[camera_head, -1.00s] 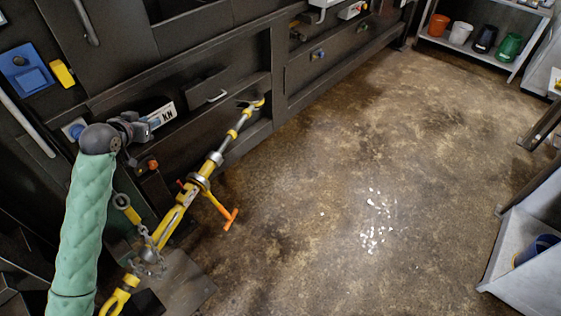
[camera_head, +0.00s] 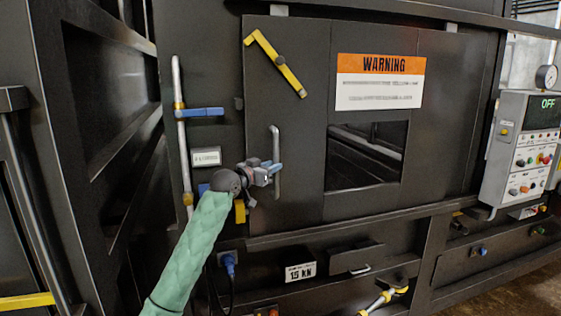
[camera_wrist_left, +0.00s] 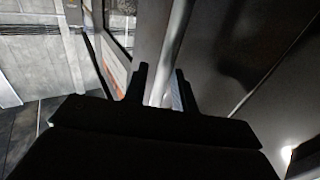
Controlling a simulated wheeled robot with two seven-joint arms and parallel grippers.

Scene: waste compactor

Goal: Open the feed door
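The feed door (camera_head: 300,100) is a dark panel, shut flush in the compactor's front. It has a vertical grey bar handle (camera_head: 277,147) near its left edge, which also shows in the wrist view (camera_wrist_left: 176,40). A yellow lever (camera_head: 275,64) sits slanted at the door's upper left. My left gripper (camera_head: 272,172) is at the handle's lower half. In the wrist view its two dark fingers (camera_wrist_left: 160,90) stand apart, one on each side of the bar; a gap shows, and I cannot tell whether either finger touches. My right gripper is not in view.
An orange and white warning sign (camera_head: 379,81) and a dark window (camera_head: 366,156) lie right of the handle. A vertical pipe with a blue lever (camera_head: 200,112) stands to the left. A control box (camera_head: 525,150) reading OFF is at the far right.

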